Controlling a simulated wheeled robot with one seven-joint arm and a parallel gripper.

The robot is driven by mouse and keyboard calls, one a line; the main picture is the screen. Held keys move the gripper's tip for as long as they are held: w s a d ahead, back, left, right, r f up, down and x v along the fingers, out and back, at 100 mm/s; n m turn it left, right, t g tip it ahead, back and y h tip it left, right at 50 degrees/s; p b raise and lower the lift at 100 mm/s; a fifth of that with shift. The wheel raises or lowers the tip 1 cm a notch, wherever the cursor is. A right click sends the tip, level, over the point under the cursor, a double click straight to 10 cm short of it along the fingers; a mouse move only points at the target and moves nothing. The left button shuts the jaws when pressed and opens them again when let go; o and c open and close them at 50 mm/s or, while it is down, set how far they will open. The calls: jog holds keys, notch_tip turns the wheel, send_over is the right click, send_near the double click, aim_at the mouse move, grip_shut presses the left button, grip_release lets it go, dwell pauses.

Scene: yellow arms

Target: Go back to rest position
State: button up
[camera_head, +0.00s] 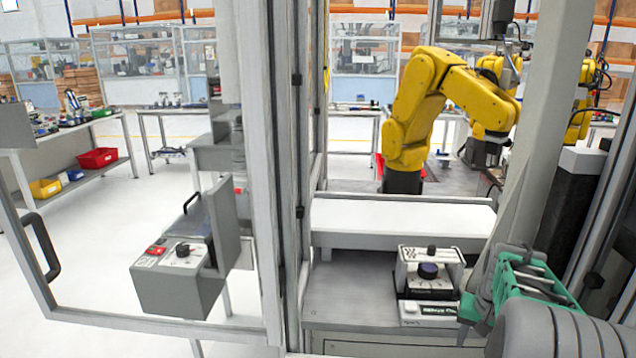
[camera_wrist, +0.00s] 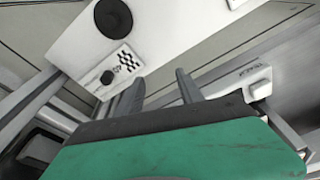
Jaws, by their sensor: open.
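My gripper (camera_head: 482,300) is at the lower right of the head view, with a green body and grey parts. It is beside the right side of a small white-and-grey device (camera_head: 428,284) with a dark round knob, which stands on a grey shelf. In the wrist view, the two dark fingers of my gripper (camera_wrist: 158,92) are spread apart with nothing held between them. Beyond them is a white panel (camera_wrist: 160,35) with black knobs and a checkered mark. Whether the fingers touch it, I cannot tell.
A grey upright post (camera_head: 545,110) rises close behind my gripper. A yellow robot arm (camera_head: 415,105) stands past the white ledge (camera_head: 400,217). A framed door (camera_head: 262,150) with a grey control box (camera_head: 178,282) is at left. Open floor (camera_head: 90,260) lies beyond it.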

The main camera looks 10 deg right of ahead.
jog(key=shift+g, duration=0.4)
jog(key=s+a, duration=0.1)
jog(key=s+a+f, duration=0.1)
jog(key=a, duration=0.1)
jog(key=s+a, duration=0.2)
jog(key=shift+s+f, duration=0.1)
jog(key=shift+f, duration=0.25)
jog(key=s+a, duration=0.1)
jog(key=a, duration=0.2)
jog(key=s+a+n+p, duration=0.1)
jog(key=s+a, duration=0.1)
jog(key=a, duration=0.2)
jog(key=s+a+n, duration=0.1)
jog(key=a, duration=0.3)
jog(key=shift+s+a+r+y+p, duration=0.15)
jog(key=shift+s+r+y+p, duration=0.05)
jog(key=shift+s+y+p, duration=0.15)
jog(key=a+r+n+t+p, duration=0.1)
jog(key=a+r+n, duration=0.4)
jog(key=a, duration=0.8)
notch_tip(320, 180, up, 2)
jog(key=shift+w+a+r+n+t+p, duration=0.15)
jog(key=shift+w+n+t+p, duration=0.2)
jog(key=shift+t, duration=0.25)
